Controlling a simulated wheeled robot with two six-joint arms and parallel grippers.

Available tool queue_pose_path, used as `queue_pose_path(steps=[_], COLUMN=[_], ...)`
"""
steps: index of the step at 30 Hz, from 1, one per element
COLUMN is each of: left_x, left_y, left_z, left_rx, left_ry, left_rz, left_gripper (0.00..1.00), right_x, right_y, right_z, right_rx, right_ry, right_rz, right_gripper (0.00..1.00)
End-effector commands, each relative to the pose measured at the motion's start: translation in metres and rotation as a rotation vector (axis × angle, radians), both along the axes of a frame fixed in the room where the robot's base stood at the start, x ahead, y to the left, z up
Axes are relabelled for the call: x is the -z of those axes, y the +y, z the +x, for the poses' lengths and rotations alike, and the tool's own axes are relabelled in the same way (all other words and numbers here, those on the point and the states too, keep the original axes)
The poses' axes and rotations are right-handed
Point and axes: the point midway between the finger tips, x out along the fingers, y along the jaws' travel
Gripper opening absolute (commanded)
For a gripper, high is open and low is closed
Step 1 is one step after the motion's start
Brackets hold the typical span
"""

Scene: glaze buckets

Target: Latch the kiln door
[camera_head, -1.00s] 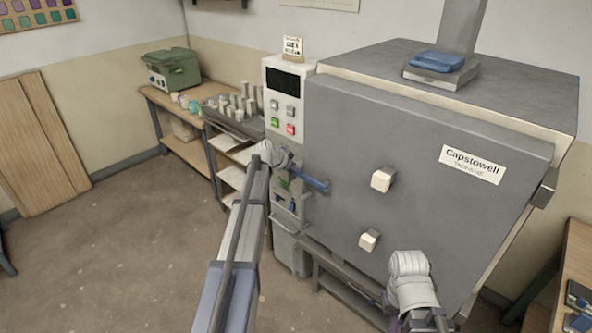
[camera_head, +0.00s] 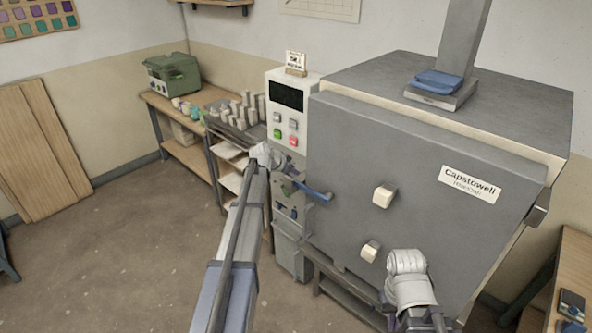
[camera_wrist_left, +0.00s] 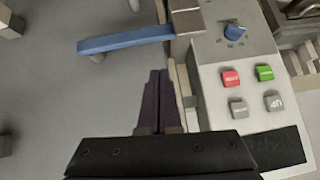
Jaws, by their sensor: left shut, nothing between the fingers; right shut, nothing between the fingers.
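The kiln door (camera_head: 340,150) is a large grey panel with two cream blocks and a white nameplate. It stands against the kiln body; I cannot tell whether it is fully flush. A blue lever (camera_head: 316,191) reaches from the control panel side across the door's left edge, roughly level. The lever also shows in the left wrist view (camera_wrist_left: 125,40). My left gripper (camera_wrist_left: 155,78) is shut and empty, its dark fingers apart from the lever, beside the control panel. In the head view my left gripper (camera_head: 290,174) is near the lever. My right gripper (camera_head: 390,318) is shut, low before the door, mostly hidden.
The control panel (camera_head: 278,100) with coloured buttons stands left of the door. A shelf with grey posts (camera_head: 243,108) and a bench with a green box (camera_head: 172,72) are further left. Another bench (camera_head: 560,265) stands at the right.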

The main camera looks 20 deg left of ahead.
Motion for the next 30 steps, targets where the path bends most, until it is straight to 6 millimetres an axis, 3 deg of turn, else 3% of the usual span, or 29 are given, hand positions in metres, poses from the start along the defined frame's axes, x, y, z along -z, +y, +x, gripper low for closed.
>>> queue_pose_path(steps=[1, 3, 9, 27, 30], left_x=[-0.017, -0.027, -0.046, -0.047, -0.042], left_y=[0.001, 0.005, 0.013, 0.015, 0.002], left_z=[-0.011, -0.021, -0.041, -0.045, -0.049], left_rx=[-0.001, -0.001, 0.001, 0.002, 0.012], left_ry=[0.000, -0.001, 0.000, 0.000, 0.015], left_rz=[-0.001, -0.001, -0.002, -0.002, -0.006], left_gripper=[0.00, 0.00, 0.00, 0.00, 0.00], right_x=[-0.017, -0.027, -0.046, -0.047, -0.044], right_y=[0.000, 0.000, 0.000, 0.000, 0.000], right_z=[0.000, 0.000, 0.000, 0.000, 0.000], right_rx=[0.002, 0.005, 0.010, 0.011, 0.011], right_ry=[0.000, 0.000, 0.000, -0.001, -0.001], right_rz=[0.000, 0.001, 0.002, 0.002, 0.002], right_gripper=[0.00, 0.00, 0.00, 0.00, 0.00])
